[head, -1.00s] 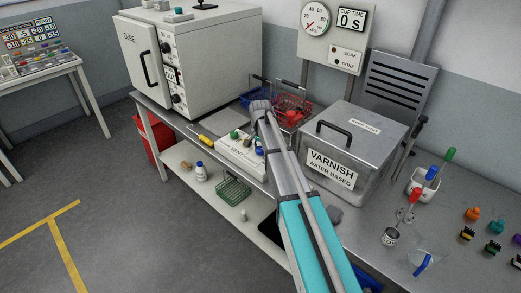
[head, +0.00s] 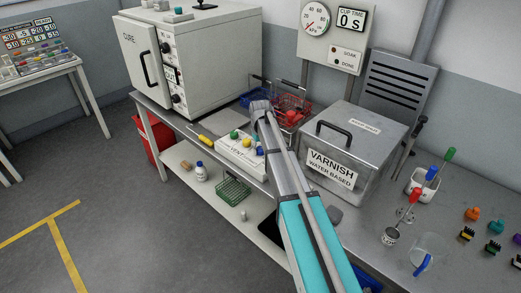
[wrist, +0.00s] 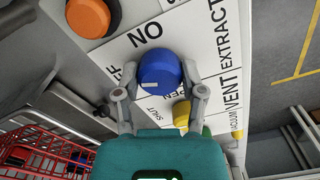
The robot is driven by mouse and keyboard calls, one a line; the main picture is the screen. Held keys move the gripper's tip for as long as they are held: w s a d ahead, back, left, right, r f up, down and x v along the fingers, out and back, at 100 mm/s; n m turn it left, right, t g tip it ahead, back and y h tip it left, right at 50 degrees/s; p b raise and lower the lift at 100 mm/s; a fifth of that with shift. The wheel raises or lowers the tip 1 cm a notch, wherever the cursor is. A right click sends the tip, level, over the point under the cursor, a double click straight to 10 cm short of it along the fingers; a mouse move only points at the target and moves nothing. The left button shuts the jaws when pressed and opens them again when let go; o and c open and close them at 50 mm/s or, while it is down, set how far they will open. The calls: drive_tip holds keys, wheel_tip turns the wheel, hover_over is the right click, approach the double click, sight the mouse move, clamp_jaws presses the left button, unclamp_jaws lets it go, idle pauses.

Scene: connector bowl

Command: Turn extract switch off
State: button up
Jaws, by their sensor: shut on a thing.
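The white switch box (head: 238,158) stands on the metal bench with green, yellow and blue knobs on it. In the wrist view its panel (wrist: 210,65) carries the words EXTRACT, VENT and VACUUM, with NO-like lettering and OPEN and SHUT marks. The blue knob (wrist: 160,70) has a pale pointer mark on its near side. My gripper (wrist: 158,92) is shut on the blue knob, one finger on each side. In the head view my arm covers the gripper's fingers.
An orange knob (wrist: 92,16) sits at the upper left in the wrist view. A red wire basket (head: 291,106) is behind my arm. The varnish tank (head: 350,150) is right of my arm, and the cure oven (head: 145,50) is left of the basket.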

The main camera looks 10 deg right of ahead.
drive_tip(key=shift+n, duration=2.3)
drive_tip(key=o, duration=1.1)
drive_tip(key=shift+o, duration=0.2)
drive_tip(key=shift+m, duration=0.5)
